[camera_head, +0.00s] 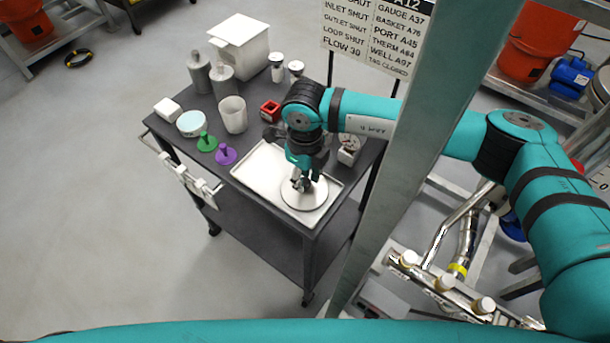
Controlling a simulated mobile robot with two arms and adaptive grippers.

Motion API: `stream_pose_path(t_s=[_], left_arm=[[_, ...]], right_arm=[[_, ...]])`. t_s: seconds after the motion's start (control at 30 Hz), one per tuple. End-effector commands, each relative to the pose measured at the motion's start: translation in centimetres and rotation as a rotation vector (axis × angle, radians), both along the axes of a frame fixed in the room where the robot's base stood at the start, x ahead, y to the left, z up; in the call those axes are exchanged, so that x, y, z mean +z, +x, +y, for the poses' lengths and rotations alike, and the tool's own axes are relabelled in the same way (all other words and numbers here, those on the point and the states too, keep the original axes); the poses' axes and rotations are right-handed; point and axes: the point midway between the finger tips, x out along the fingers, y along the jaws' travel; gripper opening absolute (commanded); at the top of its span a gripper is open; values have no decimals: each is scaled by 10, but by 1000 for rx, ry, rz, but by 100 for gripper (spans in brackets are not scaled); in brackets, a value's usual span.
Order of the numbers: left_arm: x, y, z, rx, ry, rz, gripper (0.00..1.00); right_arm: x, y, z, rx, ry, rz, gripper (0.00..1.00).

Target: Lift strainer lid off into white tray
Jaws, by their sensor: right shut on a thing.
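The strainer lid (304,197) is a round, pale metal disc. It is over the right part of the white tray (258,171) on the dark cart; I cannot tell if it rests flat on the tray floor or is just above it. My right gripper (302,185) points down from above and is shut on the lid at its middle, hiding the grip point. My left gripper is not in view.
The cart top (200,100) also holds a white box (240,45), grey bottles (222,82), a white cup (233,115), green (206,141) and purple (226,154) pieces, and a red block (270,110). A grey post (430,140) stands close in front.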

Motion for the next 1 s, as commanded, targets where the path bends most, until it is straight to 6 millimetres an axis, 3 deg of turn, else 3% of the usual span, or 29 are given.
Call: stream_pose_path(t_s=[0.73, 0.77, 0.93, 1.0], left_arm=[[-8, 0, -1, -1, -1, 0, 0], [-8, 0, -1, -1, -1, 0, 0], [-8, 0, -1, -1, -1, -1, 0], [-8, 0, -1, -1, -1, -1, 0]], right_arm=[[-2, 0, 0, 0, 1, -1, 9], [-2, 0, 0, 0, 1, -1, 31], [-2, 0, 0, 0, 1, -1, 53], [-2, 0, 0, 0, 1, -1, 54]])
